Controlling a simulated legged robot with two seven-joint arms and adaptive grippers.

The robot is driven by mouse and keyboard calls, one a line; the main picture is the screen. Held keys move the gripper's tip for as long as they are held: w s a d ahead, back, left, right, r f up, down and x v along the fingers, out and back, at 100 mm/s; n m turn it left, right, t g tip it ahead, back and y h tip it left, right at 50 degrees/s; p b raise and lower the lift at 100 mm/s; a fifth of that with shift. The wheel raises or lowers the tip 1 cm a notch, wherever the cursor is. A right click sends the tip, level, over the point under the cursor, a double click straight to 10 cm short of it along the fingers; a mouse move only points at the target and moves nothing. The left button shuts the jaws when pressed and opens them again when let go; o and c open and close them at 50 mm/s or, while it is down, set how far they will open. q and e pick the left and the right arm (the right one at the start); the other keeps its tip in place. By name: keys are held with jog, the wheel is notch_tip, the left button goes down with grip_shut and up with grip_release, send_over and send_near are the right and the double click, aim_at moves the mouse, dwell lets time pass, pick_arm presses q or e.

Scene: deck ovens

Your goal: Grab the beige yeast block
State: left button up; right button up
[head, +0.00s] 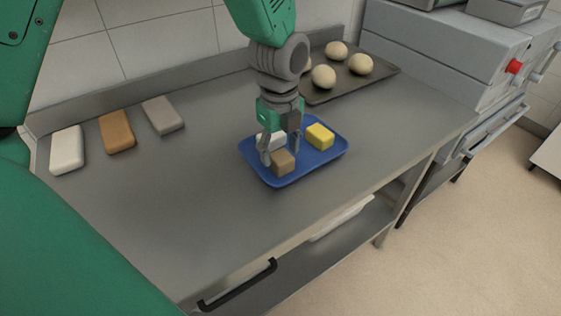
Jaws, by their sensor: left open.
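A blue tray (335,153) on the metal counter holds three small blocks. The beige yeast block (283,163), tan-brown in this light, sits at the tray's near side. A yellow block (320,136) sits to its right and further back, and a white block (268,142) is behind it, partly hidden by my gripper. My left gripper (280,152) points down over the tray, open. Its fingers are spread around the white and beige blocks' area, just behind and above the beige block. I cannot tell whether a finger touches either block. My right gripper is out of view.
Several dough balls (323,77) lie on a dark baking tray (352,88) behind. White (67,150), orange-brown (117,131) and grey (163,115) slabs lie at the counter's left. A grey oven (450,55) stands at right. The counter's front middle is clear.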

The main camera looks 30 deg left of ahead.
aim_at(281, 156)
pick_arm(q)
notch_tip(281, 156, down, 3)
jog(key=shift+r, duration=0.1)
jog(key=shift+f, duration=0.3)
jog(key=shift+d+r, duration=0.1)
jog(key=shift+d, duration=0.15)
jog(key=shift+d, duration=0.1)
jog(key=shift+c, duration=0.8)
jog(key=c, duration=0.7)
jog(key=shift+c, duration=0.5)
jog(key=shift+r, duration=0.1)
